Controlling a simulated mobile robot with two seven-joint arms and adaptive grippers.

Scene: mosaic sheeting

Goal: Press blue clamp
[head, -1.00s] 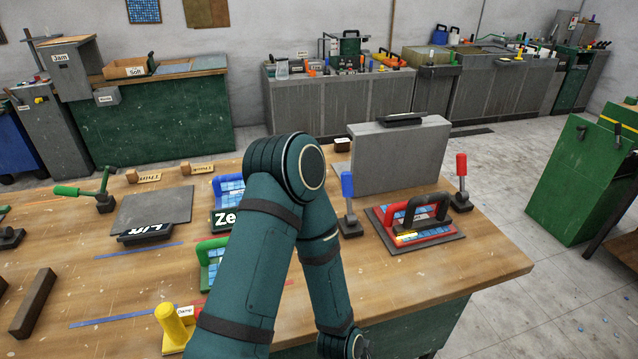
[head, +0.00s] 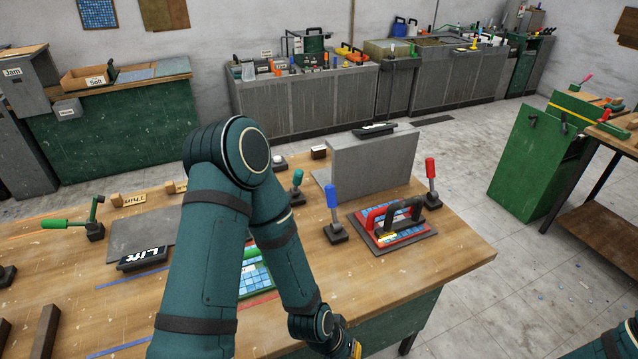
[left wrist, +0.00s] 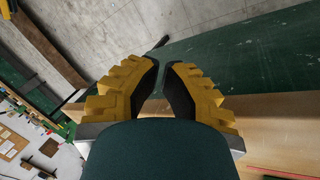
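The blue clamp (head: 332,197) has an upright blue handle on a dark base and stands on the wooden workbench (head: 455,245), left of the red-framed mosaic sheet (head: 431,236). My left arm arches over the bench in front of it. My left gripper (head: 351,350) is low at the bottom edge of the head view, off the bench's front edge and well below the clamp. In the left wrist view, the yellow fingers of my left gripper (left wrist: 162,66) are empty, with a narrow gap between their tips. The blue clamp is not visible there. My right gripper is out of view.
A red-handled clamp (head: 430,168) and a teal-handled clamp (head: 298,181) stand upright nearby. A grey block (head: 375,165) stands behind. A green-handled clamp (head: 55,224) lies folded at the left. The floor right of the bench is mostly clear.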

